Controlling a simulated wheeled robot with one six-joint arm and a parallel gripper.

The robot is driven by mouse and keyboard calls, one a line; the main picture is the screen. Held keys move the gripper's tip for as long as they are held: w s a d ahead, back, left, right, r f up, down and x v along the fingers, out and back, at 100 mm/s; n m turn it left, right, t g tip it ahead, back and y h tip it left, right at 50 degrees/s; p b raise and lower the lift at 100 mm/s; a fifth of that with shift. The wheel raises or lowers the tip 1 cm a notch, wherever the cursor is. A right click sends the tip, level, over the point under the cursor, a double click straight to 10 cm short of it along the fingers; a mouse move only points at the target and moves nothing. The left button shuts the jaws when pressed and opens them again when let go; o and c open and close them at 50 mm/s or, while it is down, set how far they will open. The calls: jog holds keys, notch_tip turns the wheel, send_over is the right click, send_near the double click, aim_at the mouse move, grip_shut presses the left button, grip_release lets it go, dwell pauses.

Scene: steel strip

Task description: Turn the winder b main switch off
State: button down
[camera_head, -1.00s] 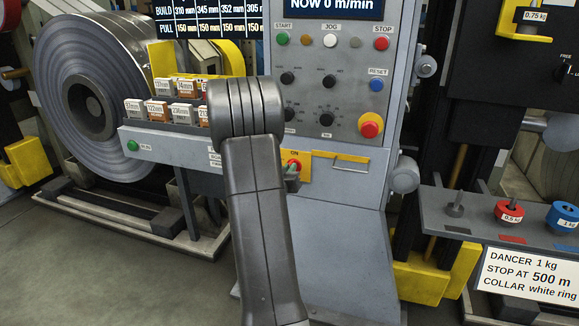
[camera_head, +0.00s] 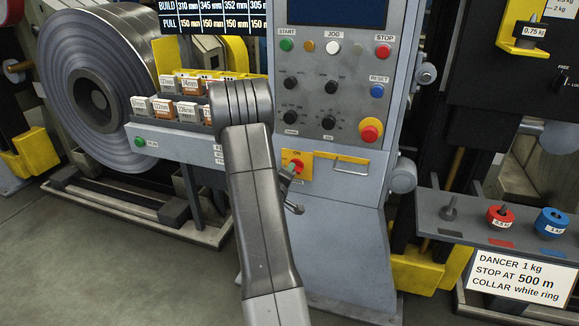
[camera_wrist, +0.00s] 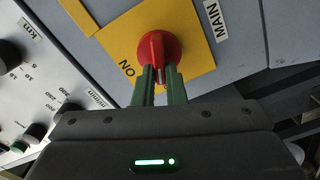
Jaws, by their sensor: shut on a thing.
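The main switch is a red rotary knob (camera_head: 297,166) on a yellow plate (camera_head: 304,177) low on the grey cabinet. In the wrist view the red knob (camera_wrist: 157,45) shows large, with "ON" printed left of it and a "MAIN" label beside the plate. My gripper (camera_wrist: 161,80) is shut on the knob, its two green fingers on either side of the knob's grip bar. The bar's white mark points down in the wrist view, roughly square to "ON". In the head view my gripper (camera_head: 290,171) is partly hidden behind my arm. The cabinet display (camera_head: 334,11) is dark.
Push buttons and dials (camera_head: 331,88) sit above the switch, with a red emergency knob (camera_head: 370,130) on yellow. A handle (camera_head: 350,164) is right of the plate. A bin shelf (camera_head: 175,144) is to the left; a weight shelf (camera_head: 470,220) is to the right.

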jog(key=n, duration=0.1)
jog(key=n+p, duration=0.1)
jog(key=n, duration=0.1)
jog(key=n+p, duration=0.1)
jog(key=shift+f+n, duration=0.3)
dwell(0.3)
jog(key=c, duration=1.5)
grip_release()
jog(key=shift+s+a, duration=0.1)
jog(key=v, duration=1.3)
jog(key=shift+s, duration=0.3)
jog(key=shift+w, duration=0.1)
